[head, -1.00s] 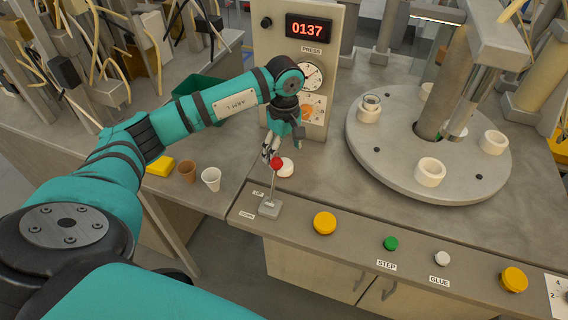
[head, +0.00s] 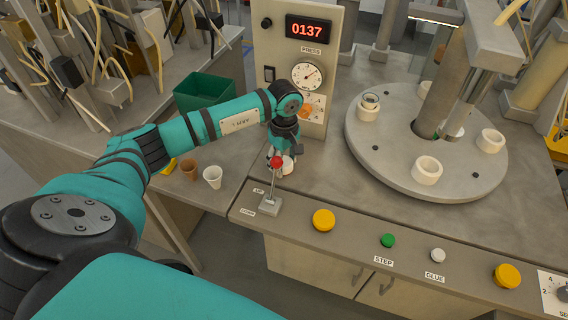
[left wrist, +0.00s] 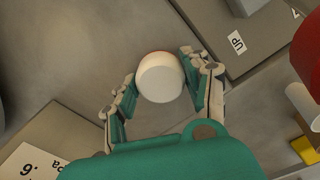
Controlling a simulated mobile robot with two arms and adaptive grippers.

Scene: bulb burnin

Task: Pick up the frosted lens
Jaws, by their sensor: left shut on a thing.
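The frosted lens (head: 288,168) is a small white rounded piece on the grey bench, just behind the red-knobbed lever. It also shows in the left wrist view (left wrist: 160,77), between the two fingers. My left gripper (head: 284,158) reaches down over it and is shut on it, a finger on each side. The gripper and the red knob partly hide the lens in the head view. I cannot tell whether the lens is clear of the bench. My right gripper is not in view.
The lever's red knob (head: 276,162) stands very close in front of the gripper. The press panel (head: 291,55) rises behind. A round turntable (head: 385,165) with white rings is to the right. Two cups, brown (head: 189,169) and white (head: 212,177), and a green bin (head: 207,90) are left.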

